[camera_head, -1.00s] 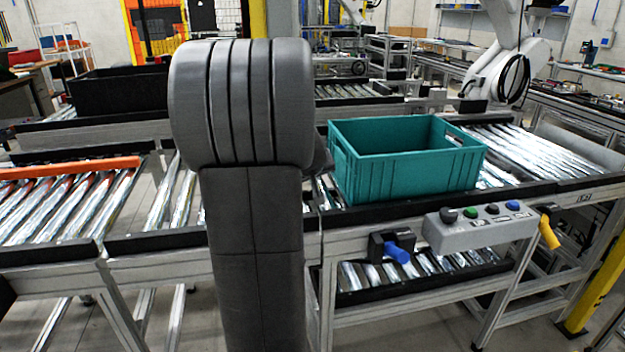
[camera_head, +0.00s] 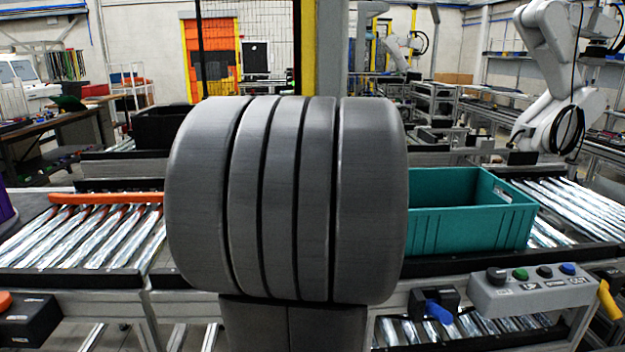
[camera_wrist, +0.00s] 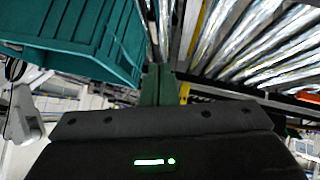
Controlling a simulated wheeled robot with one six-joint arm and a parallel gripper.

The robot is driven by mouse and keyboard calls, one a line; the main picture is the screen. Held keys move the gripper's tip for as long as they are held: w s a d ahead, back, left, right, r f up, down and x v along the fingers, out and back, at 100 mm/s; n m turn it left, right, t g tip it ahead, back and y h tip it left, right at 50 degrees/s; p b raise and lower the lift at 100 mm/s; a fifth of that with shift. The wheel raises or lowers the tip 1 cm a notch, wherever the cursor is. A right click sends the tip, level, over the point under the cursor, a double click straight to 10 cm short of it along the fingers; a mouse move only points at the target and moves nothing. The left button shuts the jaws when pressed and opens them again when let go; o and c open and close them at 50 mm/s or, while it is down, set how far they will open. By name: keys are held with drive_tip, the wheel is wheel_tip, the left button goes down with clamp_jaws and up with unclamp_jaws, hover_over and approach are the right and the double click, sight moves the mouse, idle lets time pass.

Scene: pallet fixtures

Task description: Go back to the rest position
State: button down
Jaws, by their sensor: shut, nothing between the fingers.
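My gripper (camera_wrist: 158,80) shows in the wrist view as a dark body with a green light and two dark green fingers close together. It is shut and empty. In the head view it is hidden behind my own large grey arm link, which fills the middle. A teal crate (camera_head: 470,222) stands on the roller conveyor, just right of my arm. Its left end is hidden by the arm. The crate (camera_wrist: 85,38) also shows at the upper left of the wrist view, apart from the fingers.
An orange bar (camera_head: 107,193) lies across the left rollers. A black bin (camera_head: 163,127) stands behind. A white robot arm (camera_head: 560,90) is at far right.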

drive_tip(key=shift+f, duration=0.1)
drive_tip(key=shift+w+a+f+b, duration=0.2)
drive_tip(key=shift+w+f+b, duration=0.45)
drive_tip(key=shift+w+f, duration=0.85)
drive_tip(key=shift+w+a+f+b, duration=0.2)
drive_tip(key=shift+w+f+b, duration=0.55)
drive_tip(key=shift+f, duration=1.4)
drive_tip(key=shift+w+a+f+b, duration=0.2)
drive_tip(key=shift+w+f+b, duration=0.3)
drive_tip(key=shift+w+f, duration=1.05)
drive_tip(key=shift+s+f, duration=0.1)
drive_tip(key=shift+s, duration=0.15)
